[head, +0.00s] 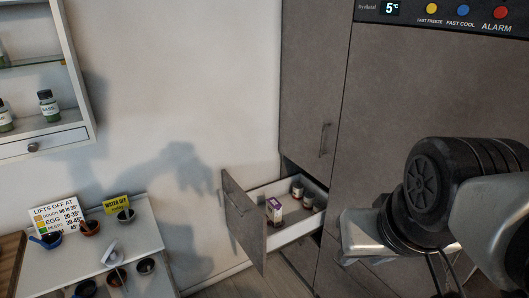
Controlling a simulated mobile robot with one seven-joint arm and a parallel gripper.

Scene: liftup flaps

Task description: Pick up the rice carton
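A small white and purple carton (274,209), which looks like the rice carton, stands upright in the pulled-out drawer at the lower middle of the head view. Its label is too small to read. My arm fills the right side of the view, to the right of the drawer and near the camera. I cannot make out any gripper fingers, and nothing is seen touching the carton.
The open drawer (234,215) also holds two small jars (297,188) (308,202) behind the carton. Tall grey cabinet doors (313,85) rise above it. A counter (144,238) with several small pots stands at the lower left, below a wall shelf (45,142).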

